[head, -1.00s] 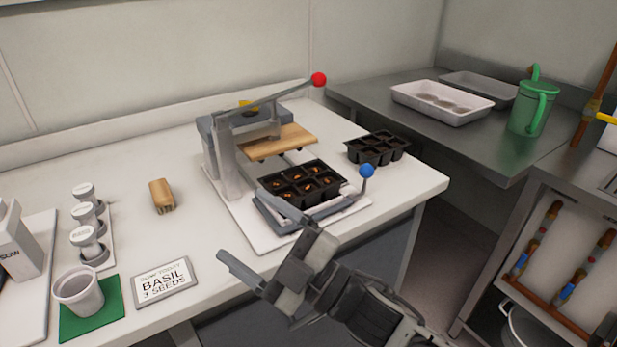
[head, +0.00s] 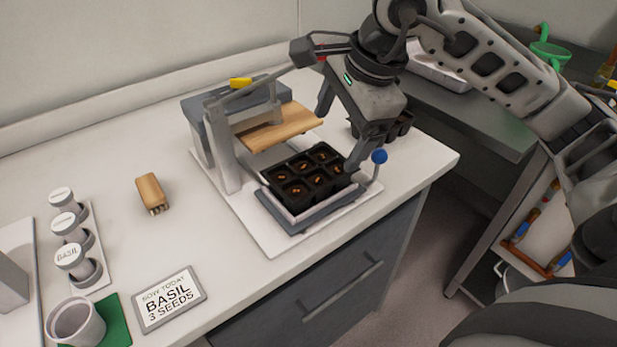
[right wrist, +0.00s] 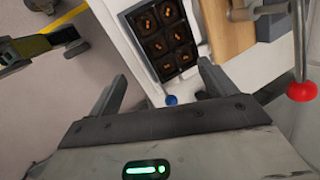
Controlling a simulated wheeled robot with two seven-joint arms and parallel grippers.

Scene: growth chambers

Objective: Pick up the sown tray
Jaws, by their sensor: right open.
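The sown tray (head: 305,176) is a black six-cell tray with dark soil and small tan seeds in its cells. It sits on the grey sliding bed (head: 300,217) of the press, in front of the wooden press plate (head: 280,127). It also shows in the right wrist view (right wrist: 158,40), beyond the fingers. My right gripper (head: 338,140) is open and empty, pointing down at the right end of the tray. In the right wrist view its fingers (right wrist: 162,75) are spread, with the blue knob (right wrist: 171,100) of the bed between them. My left gripper is not in view.
The press lever with its red knob (right wrist: 302,91) is close to the right gripper. A wooden block tool (head: 151,192), seed vials (head: 67,226) and a BASIL sign (head: 169,297) are on the left counter.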

